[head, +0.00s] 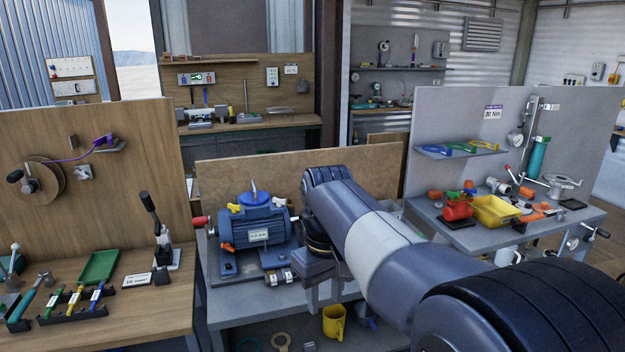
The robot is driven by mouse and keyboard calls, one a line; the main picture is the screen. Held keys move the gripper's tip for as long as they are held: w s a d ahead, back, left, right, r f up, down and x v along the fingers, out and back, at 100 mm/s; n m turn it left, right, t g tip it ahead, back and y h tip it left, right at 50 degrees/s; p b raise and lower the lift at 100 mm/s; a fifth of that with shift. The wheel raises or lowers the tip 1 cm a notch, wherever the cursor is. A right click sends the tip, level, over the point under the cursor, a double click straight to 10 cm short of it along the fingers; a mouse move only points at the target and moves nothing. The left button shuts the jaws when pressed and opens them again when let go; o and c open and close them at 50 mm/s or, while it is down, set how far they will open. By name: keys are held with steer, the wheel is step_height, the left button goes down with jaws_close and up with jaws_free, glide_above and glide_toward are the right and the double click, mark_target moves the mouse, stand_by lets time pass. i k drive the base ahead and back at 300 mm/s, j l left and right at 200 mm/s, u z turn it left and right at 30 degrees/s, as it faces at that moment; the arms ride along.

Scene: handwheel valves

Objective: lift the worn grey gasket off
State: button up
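I cannot make out a worn grey gasket in the head view. Grey pipe fittings (497,186) lie on the right bench, but I cannot tell whether a gasket sits on them. Blue, green and yellow flat pieces (464,147) lie on the small wall shelf above that bench. My arm reaches from the lower right to the middle bench and bends down there. The gripper end (318,288) is low, just right of the blue motor (257,226). Its fingers are not clear, so I cannot tell whether it is open or holds anything.
The right bench holds a yellow bin (494,211), a red valve-like part (457,210) and several orange pieces. A yellow mug (334,322) and a tan ring (281,341) are below the middle benchtop. The left bench (150,312) carries tools and a green tray (98,267).

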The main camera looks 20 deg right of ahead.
mark_target(553, 176)
steer(key=i+l, duration=0.15)
steer(key=l, duration=0.5)
steer(key=i+l+z, duration=0.1)
steer(key=l, duration=0.5)
steer(key=i+l+z, duration=0.1)
steer(key=l, duration=0.55)
steer(key=i+l, duration=0.25)
steer(key=l, duration=0.35)
steer(key=i+l+z, duration=0.1)
steer(key=l, duration=0.5)
steer(key=i+l, duration=0.25)
steer(key=l, duration=0.35)
steer(key=i+l+z, duration=0.15)
steer(key=l, duration=0.4)
steer(key=i+l, duration=0.25)
steer(key=l, duration=0.35)
steer(key=i+l, duration=0.35)
steer(key=i+l+z, duration=0.1)
steer(key=i+l, duration=0.2)
steer(key=l, duration=0.25)
